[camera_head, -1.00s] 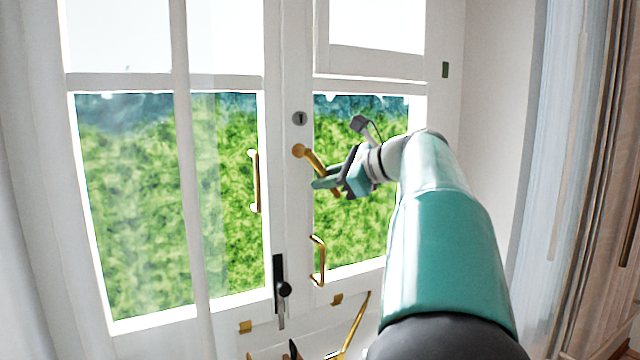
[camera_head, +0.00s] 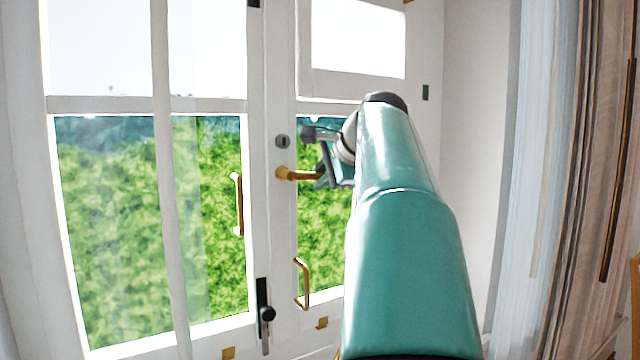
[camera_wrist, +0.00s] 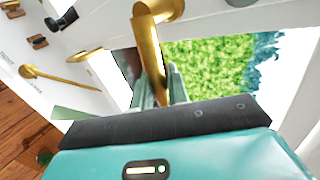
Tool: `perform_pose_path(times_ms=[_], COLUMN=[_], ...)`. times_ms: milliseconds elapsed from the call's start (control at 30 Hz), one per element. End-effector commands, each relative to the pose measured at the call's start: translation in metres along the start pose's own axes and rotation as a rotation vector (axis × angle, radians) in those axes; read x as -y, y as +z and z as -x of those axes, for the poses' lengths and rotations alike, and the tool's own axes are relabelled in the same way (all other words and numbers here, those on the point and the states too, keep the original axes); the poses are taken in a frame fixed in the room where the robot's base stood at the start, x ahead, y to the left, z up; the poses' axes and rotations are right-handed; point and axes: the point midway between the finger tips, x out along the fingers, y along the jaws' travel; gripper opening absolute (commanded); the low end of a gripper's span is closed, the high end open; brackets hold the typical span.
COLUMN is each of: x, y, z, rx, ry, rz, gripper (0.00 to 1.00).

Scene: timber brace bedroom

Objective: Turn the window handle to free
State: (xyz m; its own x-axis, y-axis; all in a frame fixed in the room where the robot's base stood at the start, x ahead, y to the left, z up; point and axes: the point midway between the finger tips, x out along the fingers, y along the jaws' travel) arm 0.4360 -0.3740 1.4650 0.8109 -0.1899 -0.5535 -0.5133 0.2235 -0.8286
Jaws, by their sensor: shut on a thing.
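The brass window handle (camera_head: 297,174) is on the white frame in the middle of the head view, below a round lock (camera_head: 282,142). Its lever points right and lies about level. My gripper (camera_head: 325,172) is shut on the outer part of this lever. In the wrist view the brass handle (camera_wrist: 149,50) runs from its round base down between the fingers of my gripper (camera_wrist: 160,92). The fingertips are partly hidden by the handle and the gripper body.
Brass pull bars stand on the left sash (camera_head: 238,205) and the right sash (camera_head: 302,284). A black handle (camera_head: 264,307) is low on the middle frame. White curtains (camera_head: 510,170) hang at the right. Green foliage shows through the panes.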

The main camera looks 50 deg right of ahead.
Motion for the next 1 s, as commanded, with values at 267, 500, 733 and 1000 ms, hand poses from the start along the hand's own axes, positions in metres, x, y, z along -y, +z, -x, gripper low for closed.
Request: perform_pose_path(times_ms=[267, 500, 733, 1000], x=[0.0048, 0.0055, 0.0059, 0.0056], y=[0.0011, 0.0008, 0.0009, 0.0008], z=[0.0030, 0.0037, 0.0039, 0.0037], rx=[-0.047, -0.056, -0.056, -0.055], ry=[0.000, 0.000, -0.001, -0.001], rz=[0.073, 0.085, 0.085, 0.083], gripper=[0.00, 0.00, 0.00, 0.35])
